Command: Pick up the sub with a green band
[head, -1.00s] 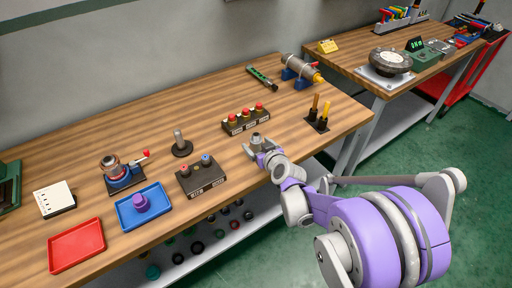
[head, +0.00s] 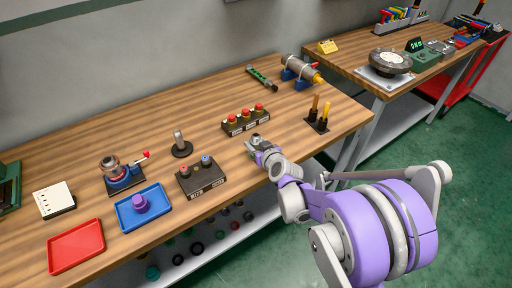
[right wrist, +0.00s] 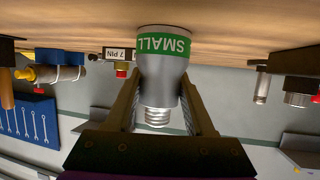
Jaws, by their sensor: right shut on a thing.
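The sub with a green band (right wrist: 165,50) is a grey metal piece in the right wrist view, with "SMALL" printed on the band and a threaded end towards my palm. My right gripper (right wrist: 160,88) is shut on its body, one finger on each side. The sub's wide end is at or very near the wooden tabletop; I cannot tell whether it touches. In the head view my right gripper (head: 259,147) is at the bench's front edge with the sub's small grey top (head: 256,138) showing. My left gripper is not in view.
A black rack with red-topped pieces (head: 244,120) stands just behind the gripper. A dark control box (head: 201,178) and an upright post (head: 180,145) are to its left. Black-and-orange uprights (head: 318,115) stand to its right. Blue (head: 146,207) and red (head: 76,247) trays lie further left.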

